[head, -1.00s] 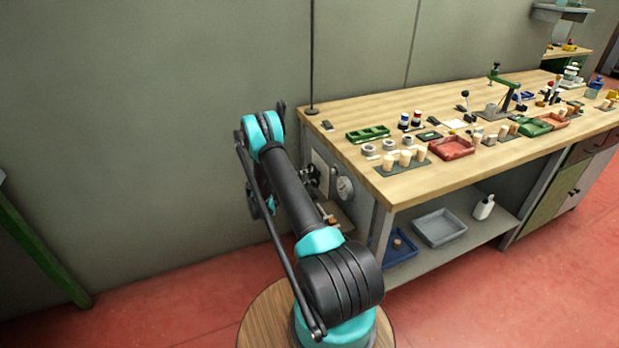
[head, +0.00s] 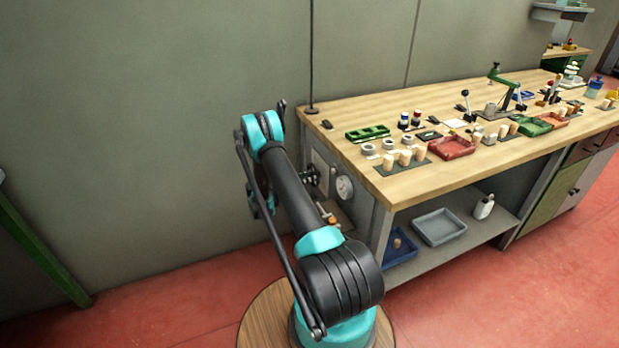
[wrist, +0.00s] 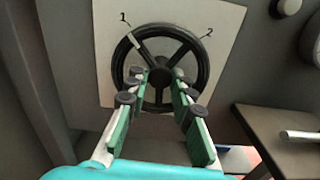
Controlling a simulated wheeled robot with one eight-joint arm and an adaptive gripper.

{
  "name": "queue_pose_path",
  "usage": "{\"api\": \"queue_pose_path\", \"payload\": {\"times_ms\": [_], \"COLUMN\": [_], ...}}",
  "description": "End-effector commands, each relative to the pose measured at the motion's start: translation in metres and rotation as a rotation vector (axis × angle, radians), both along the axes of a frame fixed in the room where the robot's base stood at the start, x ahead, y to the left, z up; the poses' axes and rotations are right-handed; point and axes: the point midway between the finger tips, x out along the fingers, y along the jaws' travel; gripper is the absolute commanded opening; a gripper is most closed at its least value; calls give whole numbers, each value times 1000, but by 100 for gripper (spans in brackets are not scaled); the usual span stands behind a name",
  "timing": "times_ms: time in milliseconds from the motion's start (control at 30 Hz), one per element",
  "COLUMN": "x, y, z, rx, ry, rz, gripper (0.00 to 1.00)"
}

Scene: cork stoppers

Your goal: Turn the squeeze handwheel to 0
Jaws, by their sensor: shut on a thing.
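The squeeze handwheel (wrist: 205,68) is a black spoked wheel on a pale plate (wrist: 225,25) in the wrist view. A white pointer stripe on its upper left spoke points close to the mark 1. The mark 2 is at the upper right; no 0 mark shows, and the lower plate is partly hidden by my fingers. My gripper (wrist: 161,84) reaches up from below, its green fingers with dark pads shut on the wheel near the hub and lower spoke.
A round gauge (head: 344,188) is on the bench's end, right of the wheel. The wooden workbench (head: 400,183) carries trays, corks and levers. Below it, a shelf holds a grey tray (head: 440,240) and a blue tray (head: 400,258). A dark ledge (wrist: 285,135) juts out at right in the wrist view.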

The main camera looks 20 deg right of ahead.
Motion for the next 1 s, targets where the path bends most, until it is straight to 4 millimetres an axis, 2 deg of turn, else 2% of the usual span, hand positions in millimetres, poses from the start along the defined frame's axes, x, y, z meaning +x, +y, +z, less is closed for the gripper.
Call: {"api": "queue_pose_path", "payload": {"times_ms": [1000], "x": [-3], "y": [2], "z": [-1], "rx": [-30], "ry": [964], "rz": [2], "gripper": [0]}}
